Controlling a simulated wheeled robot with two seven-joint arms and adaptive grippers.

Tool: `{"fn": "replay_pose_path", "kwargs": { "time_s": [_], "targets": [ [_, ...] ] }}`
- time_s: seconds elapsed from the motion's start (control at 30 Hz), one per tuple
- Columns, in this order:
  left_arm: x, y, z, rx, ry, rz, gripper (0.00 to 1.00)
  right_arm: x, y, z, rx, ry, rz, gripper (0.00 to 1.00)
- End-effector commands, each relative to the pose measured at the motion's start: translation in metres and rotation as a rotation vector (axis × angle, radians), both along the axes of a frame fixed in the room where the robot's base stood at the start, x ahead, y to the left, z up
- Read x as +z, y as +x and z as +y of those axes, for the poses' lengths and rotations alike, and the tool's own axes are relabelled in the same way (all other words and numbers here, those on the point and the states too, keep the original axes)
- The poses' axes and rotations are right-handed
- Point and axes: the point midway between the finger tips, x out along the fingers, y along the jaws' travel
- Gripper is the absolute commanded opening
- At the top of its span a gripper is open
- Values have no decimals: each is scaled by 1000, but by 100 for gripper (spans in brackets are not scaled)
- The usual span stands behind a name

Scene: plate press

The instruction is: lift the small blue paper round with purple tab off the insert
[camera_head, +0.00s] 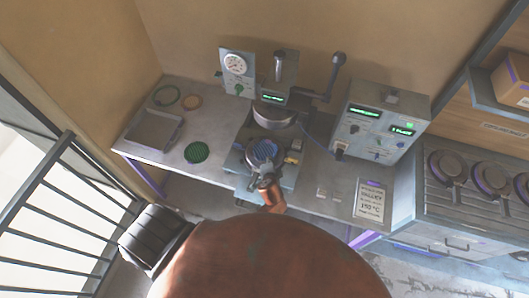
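The blue round (265,149) shows in the head view on the insert in the press, below the round press head (274,116). It looks striped; its purple tab cannot be made out. My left gripper (262,166) is at the near edge of the blue round, with a brown wrist behind it. The gripper covers the front part of the round and the insert. It is too small to tell whether its fingers are open, or touching the round. My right gripper does not show.
A green ridged disc (197,152) and a grey tray (154,129) lie on the bench left of the press. A control box (376,119) and a printed card (370,200) are at the right. A lever (333,78) rises behind. Bare bench shows around the disc.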

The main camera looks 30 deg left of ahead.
Motion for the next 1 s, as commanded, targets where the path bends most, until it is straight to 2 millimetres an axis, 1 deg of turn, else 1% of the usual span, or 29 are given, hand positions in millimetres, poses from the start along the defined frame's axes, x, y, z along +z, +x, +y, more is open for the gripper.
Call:
{"fn": "replay_pose_path", "kwargs": {
  "time_s": [0.2,0.23,0.33,0.73,0.87,0.97,1.0],
  "targets": [
    [-3,0,2,2,-1,2,7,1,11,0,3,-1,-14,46],
    [-3,0,2,2,0,3,7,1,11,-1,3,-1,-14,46],
    [-3,0,1,1,-1,3,0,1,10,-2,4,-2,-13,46],
    [-2,0,1,0,-1,2,0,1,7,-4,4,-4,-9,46],
    [4,1,1,1,-1,1,0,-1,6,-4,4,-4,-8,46],
    [15,1,0,1,-2,-2,0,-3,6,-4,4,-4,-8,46],
    [22,1,0,2,-2,-3,0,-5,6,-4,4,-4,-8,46]
  ]
}}
